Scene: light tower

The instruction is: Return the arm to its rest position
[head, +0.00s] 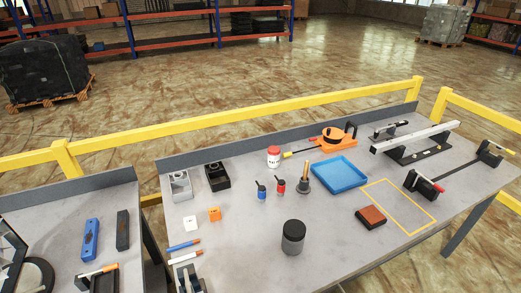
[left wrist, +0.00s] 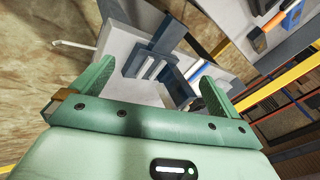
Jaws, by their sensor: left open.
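My left gripper (left wrist: 158,75) shows in the left wrist view, with two green fingers spread wide apart and nothing between them. Beyond the fingers is a dark grey fixture (left wrist: 160,62) with light slots, on a pale grey worktop (left wrist: 118,38). The fixture looks apart from the fingers. Neither arm shows in the head view, and my right gripper is in no view.
A second table (head: 65,210) stands left, across a narrow gap. Yellow rails (head: 230,119) run behind.

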